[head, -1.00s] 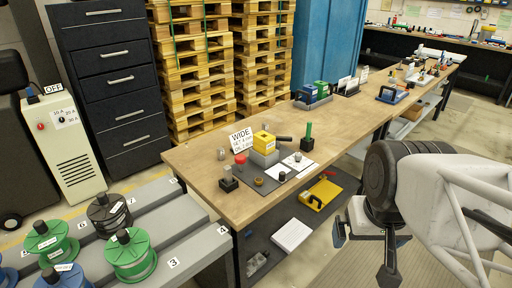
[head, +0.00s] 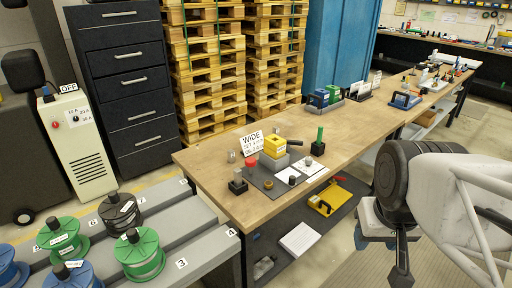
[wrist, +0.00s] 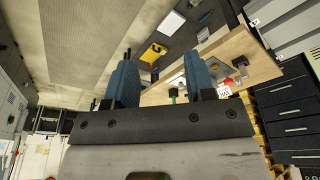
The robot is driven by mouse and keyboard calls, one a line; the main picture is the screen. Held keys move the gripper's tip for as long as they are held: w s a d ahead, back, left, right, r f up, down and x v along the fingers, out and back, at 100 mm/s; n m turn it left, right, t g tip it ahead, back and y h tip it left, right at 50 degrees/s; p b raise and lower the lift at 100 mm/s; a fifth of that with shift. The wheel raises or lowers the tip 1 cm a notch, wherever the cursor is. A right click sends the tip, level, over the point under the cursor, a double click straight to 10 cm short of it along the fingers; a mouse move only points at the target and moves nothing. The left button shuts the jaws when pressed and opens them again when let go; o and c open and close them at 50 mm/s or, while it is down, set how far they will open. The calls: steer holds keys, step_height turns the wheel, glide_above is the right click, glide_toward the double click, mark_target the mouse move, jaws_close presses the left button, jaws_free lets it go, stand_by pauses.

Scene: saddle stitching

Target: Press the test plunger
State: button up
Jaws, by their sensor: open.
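A yellow block on a grey base (head: 273,149) stands on the dark mat at the near end of the wooden bench. A red-topped piece (head: 250,163) and a black block with a knob (head: 237,182) stand beside it. A green upright handle on a black base (head: 318,143) stands to its right. I cannot tell which of these is the test plunger. My gripper (head: 385,242) is in front of the bench on the right, well apart from these pieces. In the wrist view its two blue fingers (wrist: 162,75) are spread and empty, with the bench beyond them.
The wooden bench (head: 350,122) has clear surface behind the mat. A sign reading WIDE (head: 252,142) stands by the yellow block. A yellow case (head: 327,199) lies on the lower shelf. Spools on a grey rack (head: 200,240) are at left; the floor in front is free.

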steer(key=shift+w+r, duration=0.2)
steer(key=shift+w, duration=0.25)
steer(key=shift+c, duration=1.1)
steer(key=w, duration=0.1)
steer(key=w+r+n, duration=0.1)
steer(key=w+a+n, duration=0.1)
steer(key=shift+w+r, duration=0.25)
steer(key=shift+w, duration=0.05)
jaws_close()
steer(key=w+a+r+n, duration=0.1)
steer(key=w+a+n, duration=0.25)
steer(key=w, duration=0.45)
steer(key=w+a+r+n+g, duration=0.15)
steer(key=w+n, duration=0.25)
steer(key=w, duration=0.4)
steer(key=w+a+r+n, duration=0.1)
steer(key=w+a+n, duration=0.3)
steer(key=w, duration=0.5)
steer(key=w+a+f+n, duration=0.3)
steer(key=w+a, duration=0.3)
steer(key=w, duration=0.2)
steer(key=w+a+f+n, duration=0.4)
steer(key=w+a+n, duration=0.2)
steer(key=w, duration=0.2)
steer(key=w+a+f+n+g, duration=0.1)
steer(key=w+a+f+n, duration=0.3)
steer(key=w+a, duration=0.2)
steer(key=w, duration=0.2)
steer(key=shift+w+f, duration=0.15)
steer(key=shift+w, duration=0.2)
